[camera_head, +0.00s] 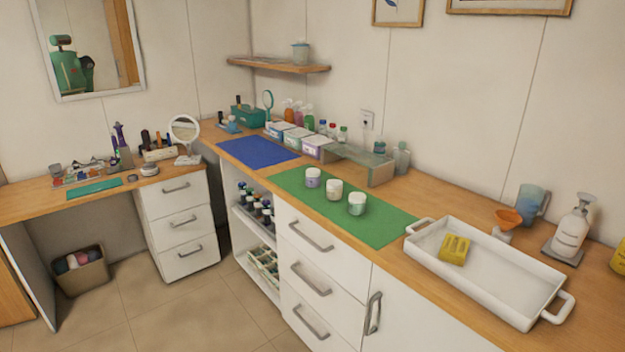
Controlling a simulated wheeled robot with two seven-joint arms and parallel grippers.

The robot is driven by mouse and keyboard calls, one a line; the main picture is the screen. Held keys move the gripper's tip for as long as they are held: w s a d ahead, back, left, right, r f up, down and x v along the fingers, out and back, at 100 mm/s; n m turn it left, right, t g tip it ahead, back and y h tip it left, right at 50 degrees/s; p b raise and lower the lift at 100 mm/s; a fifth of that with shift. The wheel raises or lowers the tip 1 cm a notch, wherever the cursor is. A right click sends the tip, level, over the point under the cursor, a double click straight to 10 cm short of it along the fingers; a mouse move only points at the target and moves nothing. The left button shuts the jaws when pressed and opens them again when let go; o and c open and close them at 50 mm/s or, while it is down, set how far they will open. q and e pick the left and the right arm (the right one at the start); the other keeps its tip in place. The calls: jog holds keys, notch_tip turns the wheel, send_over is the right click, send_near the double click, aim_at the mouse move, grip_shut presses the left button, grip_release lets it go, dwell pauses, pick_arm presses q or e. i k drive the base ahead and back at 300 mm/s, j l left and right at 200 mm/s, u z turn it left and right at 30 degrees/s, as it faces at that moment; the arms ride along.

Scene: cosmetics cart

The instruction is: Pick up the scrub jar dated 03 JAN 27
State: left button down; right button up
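Three small lidded jars stand upright on the green mat (383,228) on the counter. The left jar (313,178) has a purple-tinted label, the middle jar (334,190) a beige one, and the right jar (357,204) a green one. All have whitish lids. Any printed dates are too small to read, so I cannot tell which jar is dated 03 JAN 27. Neither of my grippers shows in the head view.
A white tray (480,292) with a yellow sponge (454,249) stands right of the green mat. A blue mat (257,151) lies to the left. A low glass riser (381,174) stands behind the jars. The green mat is otherwise clear.

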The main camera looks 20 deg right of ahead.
aim_at(312, 174)
jog(key=z, duration=0.3)
jog(key=i+j+z, duration=0.15)
jog(key=z, duration=0.25)
jog(key=i+j+z, duration=0.1)
jog(key=z, duration=0.35)
jog(key=j+z, duration=0.4)
jog(key=i+j+z, duration=0.1)
jog(key=z, duration=0.35)
